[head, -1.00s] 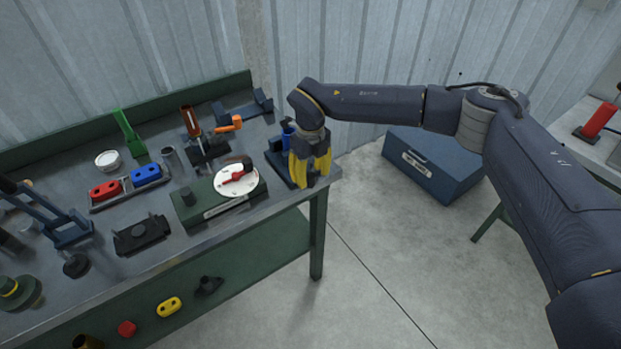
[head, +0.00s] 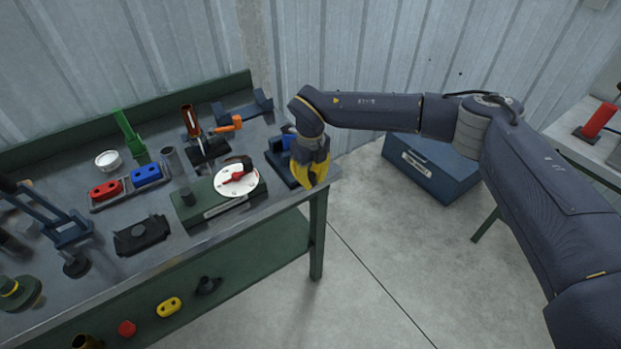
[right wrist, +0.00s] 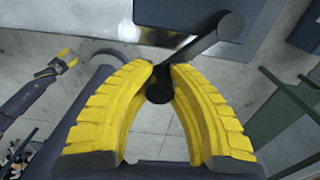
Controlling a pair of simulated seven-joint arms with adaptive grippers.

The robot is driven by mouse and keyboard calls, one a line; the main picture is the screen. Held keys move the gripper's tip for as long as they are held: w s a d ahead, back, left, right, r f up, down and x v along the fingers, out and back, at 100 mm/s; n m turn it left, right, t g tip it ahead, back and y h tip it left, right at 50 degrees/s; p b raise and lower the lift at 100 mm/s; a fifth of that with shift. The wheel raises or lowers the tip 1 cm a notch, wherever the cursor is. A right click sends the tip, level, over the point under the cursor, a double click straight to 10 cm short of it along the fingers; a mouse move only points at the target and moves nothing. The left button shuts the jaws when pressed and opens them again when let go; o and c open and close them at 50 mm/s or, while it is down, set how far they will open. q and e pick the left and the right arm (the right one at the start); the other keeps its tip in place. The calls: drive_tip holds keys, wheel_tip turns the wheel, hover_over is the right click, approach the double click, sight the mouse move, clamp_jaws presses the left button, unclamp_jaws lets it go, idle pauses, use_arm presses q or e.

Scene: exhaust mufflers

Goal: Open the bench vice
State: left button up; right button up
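The blue bench vice (head: 276,158) stands at the right end of the green workbench, partly hidden behind my right gripper. My right gripper (head: 307,184) points down at the bench's right edge. In the right wrist view its yellow fingers (right wrist: 166,78) close in on both sides of the dark grip of the vice's crank handle (right wrist: 200,45). The handle's arm runs up and right from between the fingertips to a round hub. The vice jaws cannot be made out. My left gripper (right wrist: 66,60) shows small at the left of the right wrist view; its opening is unclear.
Left of the vice, a green box with a white dial (head: 237,180) stands close by. An orange-handled tool (head: 230,124) lies behind it. A blue chest (head: 432,163) sits on the floor to the right. The floor before the bench is clear.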

clamp_jaws()
drive_tip(key=shift+a, duration=0.1)
drive_tip(key=a+m, duration=0.2)
drive_tip(key=shift+w+m, duration=0.3)
drive_tip(key=shift+m, duration=0.1)
drive_tip(key=a+m, duration=0.1)
drive_tip(key=w+a+m, duration=0.1)
drive_tip(key=m, duration=0.1)
drive_tip(key=shift+w+a+r, duration=0.1)
drive_tip(key=shift+w, duration=0.1)
drive_tip(key=shift+w+a+m, duration=0.4)
drive_tip(key=shift+w+m, duration=0.05)
drive_tip(key=shift+m, duration=0.45)
drive_tip(key=shift+w+a+m, duration=0.4)
drive_tip(key=shift+w+m, duration=0.05)
drive_tip(key=shift+m, duration=0.45)
drive_tip(key=shift+w, duration=0.15)
drive_tip(key=shift+w+m, duration=0.1)
drive_tip(key=shift+m, duration=0.2)
